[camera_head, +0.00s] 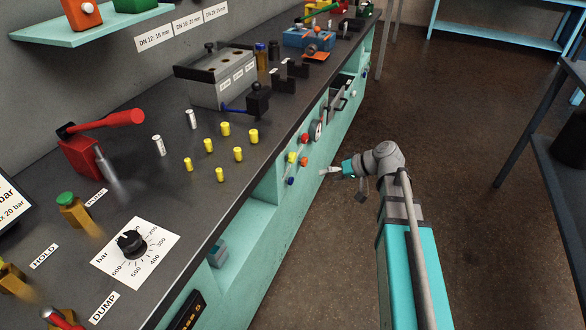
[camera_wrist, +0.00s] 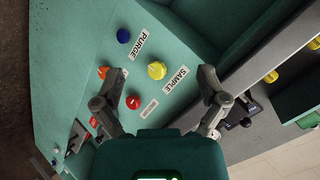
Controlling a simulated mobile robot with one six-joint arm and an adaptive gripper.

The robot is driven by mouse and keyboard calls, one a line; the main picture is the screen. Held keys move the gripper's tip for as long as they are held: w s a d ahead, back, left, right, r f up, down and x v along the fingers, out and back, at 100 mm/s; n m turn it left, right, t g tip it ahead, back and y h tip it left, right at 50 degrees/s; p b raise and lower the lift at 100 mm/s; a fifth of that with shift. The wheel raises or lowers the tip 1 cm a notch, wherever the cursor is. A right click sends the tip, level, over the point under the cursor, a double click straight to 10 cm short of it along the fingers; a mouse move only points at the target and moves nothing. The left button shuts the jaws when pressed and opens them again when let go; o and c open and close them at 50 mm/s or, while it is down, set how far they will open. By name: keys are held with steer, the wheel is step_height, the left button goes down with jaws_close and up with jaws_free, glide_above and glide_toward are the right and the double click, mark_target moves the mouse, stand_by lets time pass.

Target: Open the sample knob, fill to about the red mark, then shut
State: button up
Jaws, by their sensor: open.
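In the wrist view a yellow knob (camera_wrist: 157,70) sits on the teal panel beside the label SAMPLE (camera_wrist: 176,80). It lies between my open fingers in the picture, with no contact visible. In the head view the yellow knob (camera_head: 292,157) shows small on the cabinet front. My gripper (camera_wrist: 160,76) is open and empty, facing the panel. In the head view my gripper (camera_head: 334,170) is a short way right of the knobs. I cannot make out the red mark or a sample vessel in either view.
A blue knob (camera_wrist: 123,36) by PURGE, a red knob (camera_wrist: 133,102) and an orange knob (camera_wrist: 103,72) sit close around the yellow one. A gauge (camera_head: 317,130) is beside them. The bench (camera_head: 232,178) carries yellow caps and a red lever.

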mark_target(295, 157)
steer(key=w+d+f+n+t+y+b, duration=0.1)
steer(key=w+f+t+y+b, duration=0.2)
steer(key=b, duration=1.1)
steer(key=w+f+y, duration=0.1)
steer(key=w+y, duration=0.2)
steer(key=w, duration=0.2)
steer(key=shift+w+d+f+t+y, duration=0.15)
steer(key=shift+w+f+t+y, duration=0.15)
steer(key=shift+w, duration=0.1)
steer(key=shift+x, duration=6.9)
